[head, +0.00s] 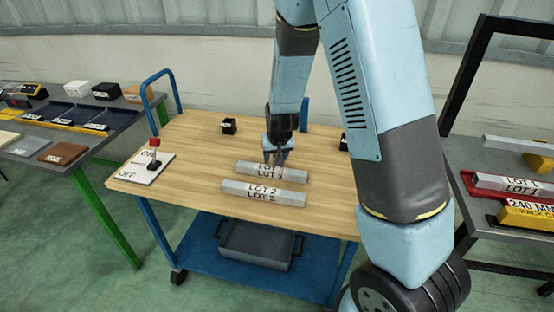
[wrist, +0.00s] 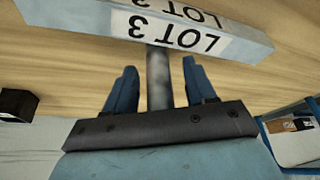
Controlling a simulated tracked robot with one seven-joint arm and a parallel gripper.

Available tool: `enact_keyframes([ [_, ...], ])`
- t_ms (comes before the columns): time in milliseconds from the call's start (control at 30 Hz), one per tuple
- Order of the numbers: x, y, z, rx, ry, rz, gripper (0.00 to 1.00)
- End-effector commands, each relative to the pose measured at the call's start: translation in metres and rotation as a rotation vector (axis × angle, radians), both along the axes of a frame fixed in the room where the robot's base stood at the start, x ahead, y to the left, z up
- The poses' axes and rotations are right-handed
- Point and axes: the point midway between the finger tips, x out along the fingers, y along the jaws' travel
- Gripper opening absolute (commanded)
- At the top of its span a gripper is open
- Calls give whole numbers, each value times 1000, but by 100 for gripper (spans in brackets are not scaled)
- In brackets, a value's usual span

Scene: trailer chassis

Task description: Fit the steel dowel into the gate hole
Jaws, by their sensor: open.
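My gripper (head: 275,157) is above the wooden cart top, at the far bar marked LOT 3 (head: 248,167). In the wrist view the two blue fingers of my gripper (wrist: 162,82) stand apart. A grey metal cylinder, which looks like the steel dowel (wrist: 158,80), lies between them with a gap on each side. Its far end meets or passes behind the LOT 3 bar (wrist: 145,22); I cannot tell which. In the head view I cannot make out the dowel. No gate hole can be made out in either view.
A LOT 2 bar (head: 263,194) lies nearer on the cart top (head: 195,140). A small black block (head: 229,126) stands behind, another (head: 344,143) beside my arm. A lever on an ON/OFF plate (head: 147,168) is at left. Side tables flank the cart.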

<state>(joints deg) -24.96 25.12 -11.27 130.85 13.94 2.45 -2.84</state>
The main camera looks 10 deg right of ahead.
Motion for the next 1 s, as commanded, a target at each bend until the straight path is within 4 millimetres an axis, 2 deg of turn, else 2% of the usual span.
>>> enact_keyframes([
  [133,0,0,0,0,-1,0,55],
  [700,0,0,1,0,-1,0,1],
  [1000,0,0,1,0,-2,0,0],
])
